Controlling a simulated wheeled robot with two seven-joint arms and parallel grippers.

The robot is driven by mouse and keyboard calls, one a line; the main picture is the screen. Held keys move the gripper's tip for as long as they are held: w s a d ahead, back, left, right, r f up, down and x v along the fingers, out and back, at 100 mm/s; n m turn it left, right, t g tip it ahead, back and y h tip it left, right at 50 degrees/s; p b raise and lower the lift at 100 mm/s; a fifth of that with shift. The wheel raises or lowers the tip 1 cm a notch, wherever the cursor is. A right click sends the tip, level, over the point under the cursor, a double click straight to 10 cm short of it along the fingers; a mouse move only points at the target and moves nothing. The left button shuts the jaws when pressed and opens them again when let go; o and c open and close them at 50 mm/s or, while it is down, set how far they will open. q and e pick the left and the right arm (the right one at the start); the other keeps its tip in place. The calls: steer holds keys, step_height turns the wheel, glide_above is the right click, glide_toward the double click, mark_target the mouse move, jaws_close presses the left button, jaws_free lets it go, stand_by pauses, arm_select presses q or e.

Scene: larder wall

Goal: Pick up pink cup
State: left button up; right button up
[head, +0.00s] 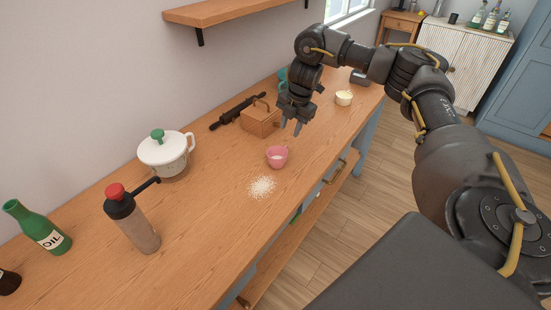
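The pink cup (277,158) stands upright on the wooden counter, near its front edge. Something pale shows inside it. My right gripper (291,128) hangs above and slightly behind the cup, pointing down. Its two fingers are apart with nothing between them, and they do not touch the cup. My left gripper is not in view.
White grains (262,187) lie in front of the cup. A wooden box (262,122) and a dark rolling pin (236,111) lie behind. A lidded white pot (167,153), a red-topped bottle (135,222) and a green oil bottle (40,229) stand left. A small pale bowl (344,98) stands farther right.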

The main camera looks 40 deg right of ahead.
steer(key=b, duration=0.1)
glide_above(287, 146)
steer(key=s, duration=0.1)
steer(key=f, duration=0.4)
steer(key=shift+s+a+f, duration=0.1)
steer(key=shift+a+f, duration=0.05)
steer(key=shift+a, duration=0.1)
steer(key=shift+w+f, duration=0.2)
steer(key=shift+f, duration=0.45)
steer(key=f, duration=0.3)
steer(key=w+f, duration=0.1)
steer(key=f, duration=0.1)
steer(key=shift+d+b, duration=0.15)
steer(key=shift+b, duration=0.25)
steer(key=shift+s, duration=0.1)
steer(key=shift+r, duration=0.1)
steer(key=shift+c, duration=0.2)
jaws_close()
